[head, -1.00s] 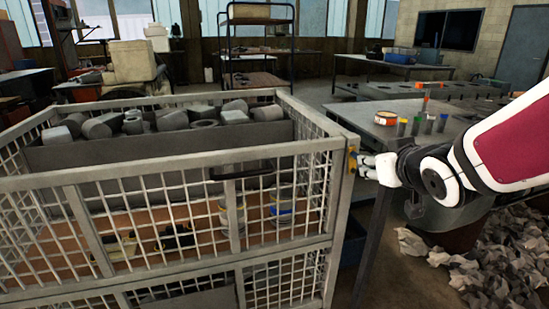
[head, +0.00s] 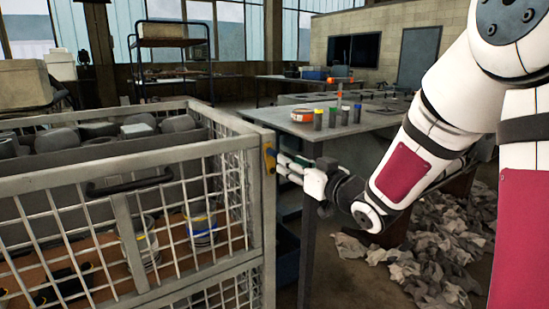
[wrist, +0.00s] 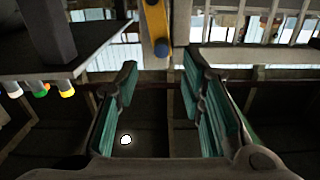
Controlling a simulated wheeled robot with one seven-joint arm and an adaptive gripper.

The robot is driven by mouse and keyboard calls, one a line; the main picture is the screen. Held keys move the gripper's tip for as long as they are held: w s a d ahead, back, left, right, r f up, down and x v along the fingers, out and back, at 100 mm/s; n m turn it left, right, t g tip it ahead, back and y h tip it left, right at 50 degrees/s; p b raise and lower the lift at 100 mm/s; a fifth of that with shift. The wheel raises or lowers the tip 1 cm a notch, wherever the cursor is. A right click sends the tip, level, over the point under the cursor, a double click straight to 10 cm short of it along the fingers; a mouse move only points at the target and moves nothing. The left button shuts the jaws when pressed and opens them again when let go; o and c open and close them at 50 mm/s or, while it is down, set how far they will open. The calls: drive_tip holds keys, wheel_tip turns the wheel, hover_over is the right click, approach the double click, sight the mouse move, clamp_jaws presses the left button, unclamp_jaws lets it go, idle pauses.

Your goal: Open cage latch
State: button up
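The wire cage (head: 130,165) stands at the left in the head view, with a grey top rail and mesh sides. Its yellow latch (head: 269,158) is on the corner post nearest my arm. In the wrist view the latch is a yellow bar (wrist: 156,22) with a dark blue knob at its lower end. My gripper (head: 283,167) is beside the latch in the head view. In the wrist view my gripper (wrist: 160,70) is open, its teal-padded fingers apart with nothing between them. The latch appears just beyond the fingertips, between their lines; I cannot tell whether they touch.
Cylindrical grey parts (head: 138,130) fill the cage's upper bin, and tins (head: 203,230) sit on its lower shelf. A metal table (head: 335,128) with capped tubes and an orange roll stands behind my gripper. Crumpled paper (head: 415,250) covers the floor at the right.

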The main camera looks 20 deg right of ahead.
sight(276, 155)
drive_tip(key=b+x, duration=0.1)
drive_tip(key=x, duration=0.8)
drive_tip(key=shift+a+b, duration=0.1)
drive_tip(key=shift+b, duration=0.2)
